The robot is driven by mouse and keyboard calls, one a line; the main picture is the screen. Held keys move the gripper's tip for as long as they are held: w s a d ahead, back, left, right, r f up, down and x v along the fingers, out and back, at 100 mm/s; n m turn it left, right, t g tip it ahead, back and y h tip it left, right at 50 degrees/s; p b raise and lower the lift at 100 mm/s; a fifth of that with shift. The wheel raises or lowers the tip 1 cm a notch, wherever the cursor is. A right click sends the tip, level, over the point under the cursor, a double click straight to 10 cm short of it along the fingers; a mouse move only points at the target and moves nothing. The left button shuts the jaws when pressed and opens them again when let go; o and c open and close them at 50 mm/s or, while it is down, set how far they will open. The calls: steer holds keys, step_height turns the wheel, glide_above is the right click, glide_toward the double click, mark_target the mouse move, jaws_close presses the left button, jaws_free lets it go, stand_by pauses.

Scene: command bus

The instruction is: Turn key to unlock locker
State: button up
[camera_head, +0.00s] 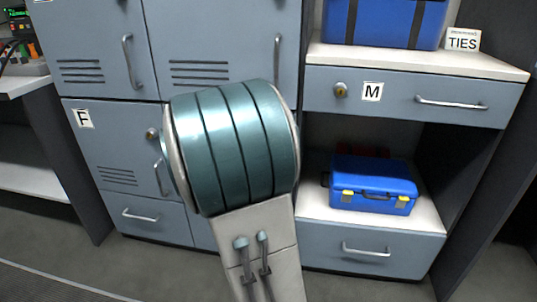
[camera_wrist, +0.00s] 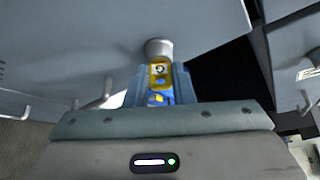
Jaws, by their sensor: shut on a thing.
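In the wrist view my gripper (camera_wrist: 158,85) is shut on a yellow and blue key (camera_wrist: 160,72), held between its two blue-grey fingers. The key lines up with a round grey lock cylinder (camera_wrist: 158,47) on a grey locker door (camera_wrist: 70,45). Its tip meets the front of the lock, but how deep it sits is hidden. In the head view my teal and grey arm hides the gripper, the key and this lock. A locker door marked F (camera_head: 110,145) is shut, with its own lock (camera_head: 151,134) left of my arm.
A drawer marked M (camera_head: 410,97) with a lock is at the right. A blue toolbox (camera_head: 373,186) stands on the open shelf below it. A blue case (camera_head: 385,22) and a TIES sign (camera_head: 462,39) are on top. Door handles stick out near my arm, such as one (camera_head: 162,177) at the left.

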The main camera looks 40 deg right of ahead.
steer(key=m+y, duration=0.1)
steer(key=m, duration=0.1)
steer(key=shift+s+d+r+m+t+y, duration=0.2)
steer(key=shift+m+t+y, duration=0.1)
steer(key=shift+t+y, duration=0.1)
steer(key=shift+s+r+m+t+y, duration=0.1)
steer(key=shift+m+t+y, duration=0.6)
steer(key=shift+m, duration=0.4)
steer(key=shift+d, duration=0.1)
